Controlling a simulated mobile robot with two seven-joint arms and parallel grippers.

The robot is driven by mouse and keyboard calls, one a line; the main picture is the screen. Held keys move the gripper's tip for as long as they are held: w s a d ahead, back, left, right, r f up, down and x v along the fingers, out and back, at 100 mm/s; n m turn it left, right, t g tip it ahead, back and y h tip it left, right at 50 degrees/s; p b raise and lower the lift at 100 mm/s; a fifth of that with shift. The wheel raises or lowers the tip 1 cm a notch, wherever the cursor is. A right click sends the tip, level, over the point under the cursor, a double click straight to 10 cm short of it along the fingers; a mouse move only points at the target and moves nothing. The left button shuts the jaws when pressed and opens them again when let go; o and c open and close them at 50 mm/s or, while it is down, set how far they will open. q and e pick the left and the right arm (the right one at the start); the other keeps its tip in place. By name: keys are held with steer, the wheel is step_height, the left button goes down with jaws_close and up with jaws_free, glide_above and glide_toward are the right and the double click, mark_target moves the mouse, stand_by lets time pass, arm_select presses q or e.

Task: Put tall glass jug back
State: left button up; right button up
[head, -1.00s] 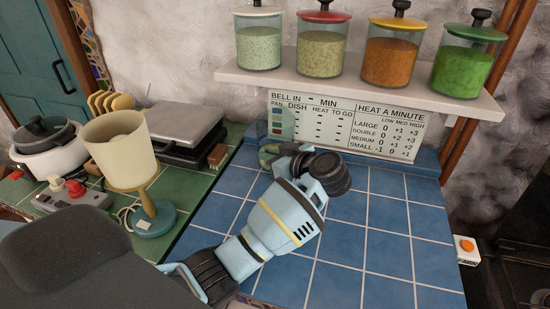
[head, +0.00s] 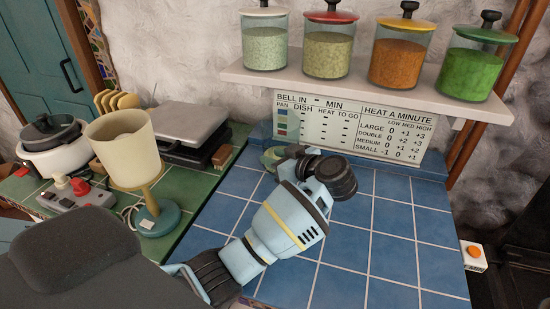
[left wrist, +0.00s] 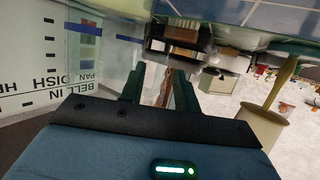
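I cannot clearly make out a tall glass jug in either view now. My left gripper (head: 272,157) reaches over the back left of the blue tiled counter (head: 340,245), close to the wall and the lettered sign. The left wrist view shows its two dark green fingers (left wrist: 159,90) apart, with background showing between them. Clear glass between the fingers cannot be told from the background. My forearm and wrist hide part of the counter. My right gripper is not in view.
A shelf (head: 350,86) with several lidded jars hangs above the lettered sign (head: 345,125). To the left, a cream-shaded lamp (head: 125,150), a flat-lidded appliance (head: 185,125) and a white cooker (head: 60,158) stand on green tiles. The blue counter's right side is clear.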

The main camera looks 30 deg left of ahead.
arm_select(q)
steer(key=v, duration=1.1)
steer(key=shift+d, duration=0.35)
steer(key=shift+s, duration=0.2)
